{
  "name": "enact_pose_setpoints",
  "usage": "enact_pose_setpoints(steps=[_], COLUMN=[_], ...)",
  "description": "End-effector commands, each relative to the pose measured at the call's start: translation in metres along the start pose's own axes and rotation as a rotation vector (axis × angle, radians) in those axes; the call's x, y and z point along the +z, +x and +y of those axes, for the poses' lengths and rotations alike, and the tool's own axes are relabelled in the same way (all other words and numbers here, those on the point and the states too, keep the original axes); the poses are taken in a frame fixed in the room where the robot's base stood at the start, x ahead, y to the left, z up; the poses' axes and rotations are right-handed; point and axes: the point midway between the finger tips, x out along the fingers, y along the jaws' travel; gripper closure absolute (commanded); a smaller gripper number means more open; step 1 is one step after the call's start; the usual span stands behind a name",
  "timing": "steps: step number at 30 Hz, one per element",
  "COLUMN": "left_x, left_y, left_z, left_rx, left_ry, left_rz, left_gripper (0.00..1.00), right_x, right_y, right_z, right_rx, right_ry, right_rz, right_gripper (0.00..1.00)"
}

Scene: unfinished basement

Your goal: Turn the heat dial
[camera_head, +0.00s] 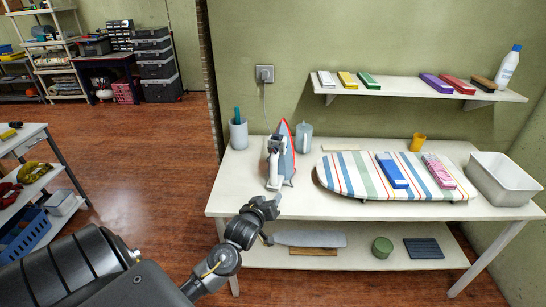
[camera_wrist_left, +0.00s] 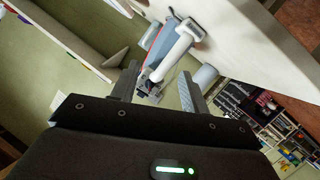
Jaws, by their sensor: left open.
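A grey-blue and white iron (camera_head: 288,158) stands on its heel at the left of the white table (camera_head: 240,196), its soleplate edge orange-red. In the left wrist view the iron (camera_wrist_left: 180,42) shows tilted, with its white handle towards me. The heat dial cannot be made out clearly in either view. My left gripper (camera_head: 268,206) is at the table's front edge, in front of the iron and apart from it. My right gripper is not in view.
A white cup (camera_head: 238,134) stands left, below a wall outlet (camera_head: 264,74). A metal bin (camera_head: 505,180) is at the right end. A shelf (camera_head: 415,88) hangs above.

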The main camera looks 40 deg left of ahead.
Motion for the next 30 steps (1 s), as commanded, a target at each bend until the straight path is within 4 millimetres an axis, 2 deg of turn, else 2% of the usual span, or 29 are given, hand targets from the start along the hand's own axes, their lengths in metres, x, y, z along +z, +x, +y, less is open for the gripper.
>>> enact_pose_setpoints(steps=[1, 3, 7, 13, 16, 30], left_x=[-0.028, -0.058, -0.089, -0.096, -0.099, -0.122], left_y=[0.015, 0.028, 0.038, 0.042, 0.050, 0.126], left_z=[-0.001, -0.003, -0.005, -0.005, -0.004, -0.001], left_rx=[0.013, 0.034, 0.059, 0.066, 0.066, 0.063], left_ry=[-0.046, -0.106, -0.164, -0.177, -0.175, -0.175], left_rz=[0.085, 0.183, 0.282, 0.301, 0.301, 0.299], left_gripper=[0.55, 0.55, 0.55, 0.55, 0.55, 0.55], right_x=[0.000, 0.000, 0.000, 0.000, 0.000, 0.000], right_y=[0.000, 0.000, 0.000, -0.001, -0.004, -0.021], right_z=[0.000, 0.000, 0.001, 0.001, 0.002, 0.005], right_rx=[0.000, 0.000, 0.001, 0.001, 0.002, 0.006], right_ry=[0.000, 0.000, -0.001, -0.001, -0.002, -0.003], right_rz=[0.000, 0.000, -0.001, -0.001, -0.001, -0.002], right_gripper=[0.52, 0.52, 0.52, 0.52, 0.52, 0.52])
